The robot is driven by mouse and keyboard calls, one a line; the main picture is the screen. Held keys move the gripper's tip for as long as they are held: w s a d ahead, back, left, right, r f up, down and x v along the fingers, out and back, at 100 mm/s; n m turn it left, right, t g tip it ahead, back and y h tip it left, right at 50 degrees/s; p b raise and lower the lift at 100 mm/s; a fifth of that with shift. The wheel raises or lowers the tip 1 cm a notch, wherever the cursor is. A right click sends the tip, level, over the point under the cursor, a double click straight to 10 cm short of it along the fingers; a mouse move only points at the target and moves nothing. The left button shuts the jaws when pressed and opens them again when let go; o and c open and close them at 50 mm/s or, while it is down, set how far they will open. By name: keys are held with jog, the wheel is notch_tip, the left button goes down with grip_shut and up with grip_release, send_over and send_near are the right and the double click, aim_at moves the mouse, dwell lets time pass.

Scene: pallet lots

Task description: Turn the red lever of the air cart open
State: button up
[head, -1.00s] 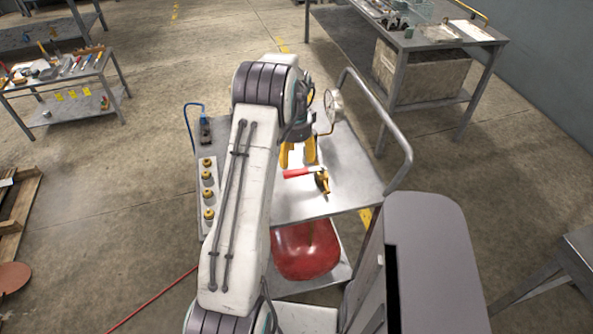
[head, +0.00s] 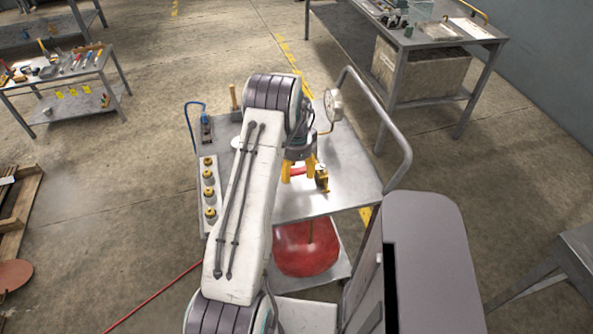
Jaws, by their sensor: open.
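The air cart (head: 345,187) stands in front of me with a grey metal top. Its red lever (head: 297,172) lies across the top and joins a brass valve (head: 322,178) at its right end. My gripper (head: 298,172) is open over the lever, with one yellow finger on either side of the visible red part in the picture. The fingers hide parts of the lever. I cannot tell whether they touch it.
A red tank (head: 306,250) sits below. A workbench (head: 440,40) stands behind right.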

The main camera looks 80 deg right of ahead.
jog(key=shift+c, duration=0.2)
grip_shut()
dwell(0.3)
